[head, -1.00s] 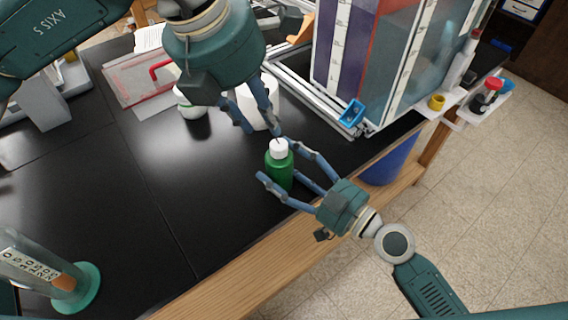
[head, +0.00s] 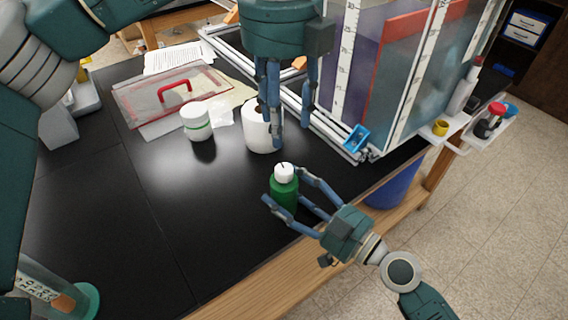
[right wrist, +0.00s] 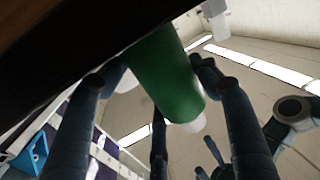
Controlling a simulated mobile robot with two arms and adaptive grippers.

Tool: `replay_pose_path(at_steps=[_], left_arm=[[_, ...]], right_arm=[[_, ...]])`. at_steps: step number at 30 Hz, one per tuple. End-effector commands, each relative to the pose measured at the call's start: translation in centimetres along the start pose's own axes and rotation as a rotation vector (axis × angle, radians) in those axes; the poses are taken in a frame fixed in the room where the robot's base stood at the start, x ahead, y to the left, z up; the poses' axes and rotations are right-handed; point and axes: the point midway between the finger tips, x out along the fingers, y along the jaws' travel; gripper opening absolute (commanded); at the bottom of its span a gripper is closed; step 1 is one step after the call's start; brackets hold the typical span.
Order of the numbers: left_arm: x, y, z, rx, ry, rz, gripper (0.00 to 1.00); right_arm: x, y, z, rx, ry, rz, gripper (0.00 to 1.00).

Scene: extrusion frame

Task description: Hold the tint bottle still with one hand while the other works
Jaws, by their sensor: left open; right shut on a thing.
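The green tint bottle (head: 284,195) with a white cap stands upright on the black bench near its front edge. My right gripper (head: 283,187) is shut on the bottle, its fingers on both sides of the body below the cap. In the right wrist view the green bottle (right wrist: 168,78) sits between the fingers. My left gripper (head: 290,125) is open and empty, pointing down above and behind the bottle, apart from its cap. Its fingers partly cover a white paper roll (head: 257,138).
A white jar (head: 196,122) and a clear lid with a red handle (head: 150,98) lie left of the roll. The framed tank (head: 400,75) stands at the right, a blue bracket (head: 356,139) at its base. Bare bench (head: 190,220) lies left of the bottle.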

Motion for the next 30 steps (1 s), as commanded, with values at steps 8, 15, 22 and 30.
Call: replay_pose_path(at_steps=[8, 15, 22, 30], left_arm=[[2.2, 0.0, 0.0, -0.077, 0.01, 0.021, 0.46], [7.0, 0.1, -0.1, -0.074, 0.011, 0.02, 0.46], [10.6, 0.1, -0.1, -0.074, 0.01, 0.019, 0.46], [11.8, 0.0, -0.1, -0.073, 0.008, 0.017, 0.46]], right_arm=[[0.0, 0.0, 0.0, 0.001, 0.0, -0.001, 0.31], [0.0, 0.0, 0.0, 0.001, 0.0, -0.001, 0.31], [0.0, 0.0, 0.0, 0.001, 0.0, -0.001, 0.31], [0.0, 0.0, 0.0, 0.001, 0.0, -0.001, 0.31]])
